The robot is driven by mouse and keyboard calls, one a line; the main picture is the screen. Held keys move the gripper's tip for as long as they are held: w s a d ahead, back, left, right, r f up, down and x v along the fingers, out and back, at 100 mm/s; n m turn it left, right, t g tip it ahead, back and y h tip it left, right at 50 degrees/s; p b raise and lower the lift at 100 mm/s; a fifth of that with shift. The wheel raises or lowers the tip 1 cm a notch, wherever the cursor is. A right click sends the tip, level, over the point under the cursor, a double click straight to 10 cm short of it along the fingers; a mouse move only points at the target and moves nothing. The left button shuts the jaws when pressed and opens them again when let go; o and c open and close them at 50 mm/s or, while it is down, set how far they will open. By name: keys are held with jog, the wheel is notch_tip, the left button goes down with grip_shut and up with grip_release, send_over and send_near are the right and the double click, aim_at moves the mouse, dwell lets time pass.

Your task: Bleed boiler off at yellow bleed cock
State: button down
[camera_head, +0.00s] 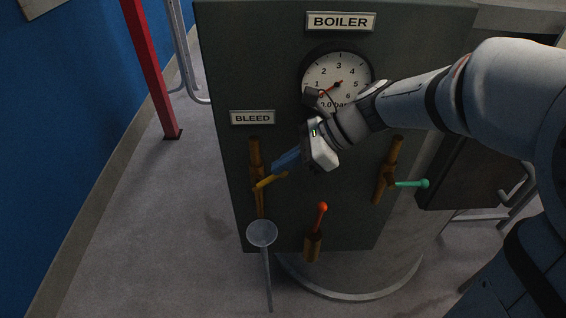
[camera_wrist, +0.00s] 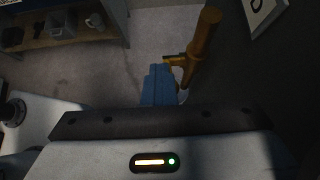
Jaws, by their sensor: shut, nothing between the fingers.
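The yellow bleed cock lever (camera_head: 270,180) sticks out to the right and slightly up from a brass pipe (camera_head: 256,155) under the BLEED plate (camera_head: 252,118) on the boiler (camera_head: 225,60). My gripper (camera_head: 275,165) has its blue fingers shut and empty, with the tips just above the lever; I cannot tell whether they touch. In the wrist view the fingers (camera_wrist: 159,72) end beside the brass cock (camera_wrist: 203,38), and they hide part of the lever. The pressure gauge (camera_head: 325,72) is partly covered by my wrist; its red needle points low left.
A funnel (camera_head: 262,233) on a thin pipe stands below the bleed cock. A red-handled valve (camera_head: 313,240) and a green-handled cock (camera_head: 388,175) are to the right.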

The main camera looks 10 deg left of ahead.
jog(key=shift+a+r+p, duration=0.2)
jog(key=shift+r+p, duration=0.15)
jog(key=shift+r, duration=0.1)
jog(key=shift+a+r, duration=0.15)
jog(key=shift+a, duration=0.2)
jog(key=c, duration=2.1)
grip_release()
jog(key=o, duration=0.4)
